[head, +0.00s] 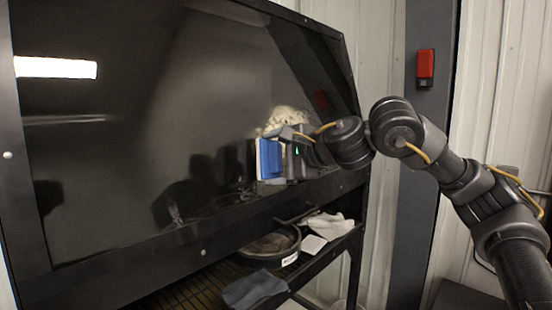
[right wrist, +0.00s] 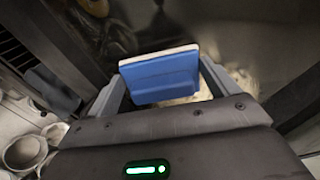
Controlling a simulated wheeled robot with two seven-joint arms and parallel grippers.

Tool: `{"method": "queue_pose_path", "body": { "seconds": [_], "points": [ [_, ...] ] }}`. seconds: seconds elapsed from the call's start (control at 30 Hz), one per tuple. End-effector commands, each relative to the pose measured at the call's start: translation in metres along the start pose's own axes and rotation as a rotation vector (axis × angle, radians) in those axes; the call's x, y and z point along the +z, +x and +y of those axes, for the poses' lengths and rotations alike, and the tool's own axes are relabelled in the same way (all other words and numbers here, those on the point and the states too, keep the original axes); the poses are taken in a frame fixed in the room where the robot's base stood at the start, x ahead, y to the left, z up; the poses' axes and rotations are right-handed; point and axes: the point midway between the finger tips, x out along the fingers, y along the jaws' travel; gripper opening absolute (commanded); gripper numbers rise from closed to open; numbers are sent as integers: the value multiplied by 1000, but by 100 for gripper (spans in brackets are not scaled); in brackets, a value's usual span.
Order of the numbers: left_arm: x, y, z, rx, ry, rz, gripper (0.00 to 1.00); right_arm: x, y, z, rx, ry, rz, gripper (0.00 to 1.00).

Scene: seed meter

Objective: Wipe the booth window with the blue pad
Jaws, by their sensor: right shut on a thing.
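The booth window (head: 130,130) is a large dark, glossy pane in a black frame, tilted back, filling the left of the head view. A pale smudged patch (head: 287,120) shows on its lower right part. My right gripper (head: 281,158) is shut on the blue pad (head: 270,158), which has a whitish face turned to the glass. In the right wrist view the pad (right wrist: 162,77) sits between both fingers. The pad is close to the lower right of the pane; I cannot tell whether it touches. My left gripper is not in view.
Below the window a shelf holds a round dark pan (head: 268,246), a white cloth (head: 328,225) and a dark grey cloth (head: 254,288). A dark post (head: 430,130) with a red box (head: 425,66) stands right of the booth.

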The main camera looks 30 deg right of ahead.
Motion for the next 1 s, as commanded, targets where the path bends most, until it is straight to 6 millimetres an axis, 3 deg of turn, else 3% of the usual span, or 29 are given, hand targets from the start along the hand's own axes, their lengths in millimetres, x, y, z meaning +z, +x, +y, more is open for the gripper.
{"method": "queue_pose_path", "body": {
  "seconds": [1.0],
  "points": [
    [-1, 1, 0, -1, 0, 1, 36, 0, 13, 0, -1, 0, 0, 65]
  ]
}}
